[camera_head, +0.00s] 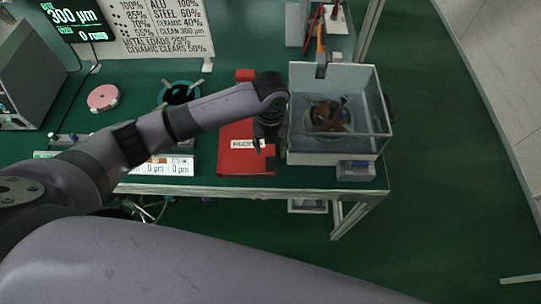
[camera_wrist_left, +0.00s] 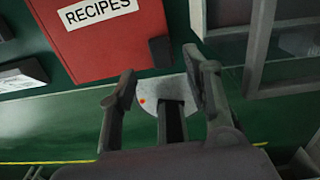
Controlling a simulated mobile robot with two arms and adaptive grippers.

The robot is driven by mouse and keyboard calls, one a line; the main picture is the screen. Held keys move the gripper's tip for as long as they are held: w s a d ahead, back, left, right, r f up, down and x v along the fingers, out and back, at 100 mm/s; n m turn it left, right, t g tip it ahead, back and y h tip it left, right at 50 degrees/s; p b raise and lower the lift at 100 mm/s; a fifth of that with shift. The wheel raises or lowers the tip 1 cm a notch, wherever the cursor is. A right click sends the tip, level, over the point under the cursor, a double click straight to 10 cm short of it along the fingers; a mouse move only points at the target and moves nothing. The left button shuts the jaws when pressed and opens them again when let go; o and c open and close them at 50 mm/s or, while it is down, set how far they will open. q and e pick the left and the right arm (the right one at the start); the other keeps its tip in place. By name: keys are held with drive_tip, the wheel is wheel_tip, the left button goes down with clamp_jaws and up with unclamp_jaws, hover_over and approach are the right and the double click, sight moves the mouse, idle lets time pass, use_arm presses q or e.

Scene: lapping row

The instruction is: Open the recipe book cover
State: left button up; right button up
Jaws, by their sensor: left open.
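The red recipe book (camera_head: 232,160) lies on the green bench with its cover shut, and its white label shows in the head view. In the left wrist view the book (camera_wrist_left: 110,55) is at the upper left, its label reading "RECIPES", with a small dark tab (camera_wrist_left: 160,50) at its lower right corner. My left gripper (camera_head: 264,146) is over the book's right side in the head view and hides part of it. In the left wrist view its two fingers (camera_wrist_left: 163,82) are apart with nothing held between them, below the book's near edge. My right gripper is not in view.
A clear-walled grey box (camera_head: 300,155) with a dark round part inside stands close to the book's right. A display strip (camera_head: 168,167) lies to its left, and a pink disc (camera_head: 103,98) farther left. The bench's front edge (camera_head: 250,191) runs just below the book.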

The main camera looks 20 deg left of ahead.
sight(270, 161)
use_arm(q)
wheel_tip(270, 161, down, 7)
drive_tip(key=shift+r, duration=0.1)
drive_tip(key=shift+c, duration=0.6)
clamp_jaws()
idle(0.4)
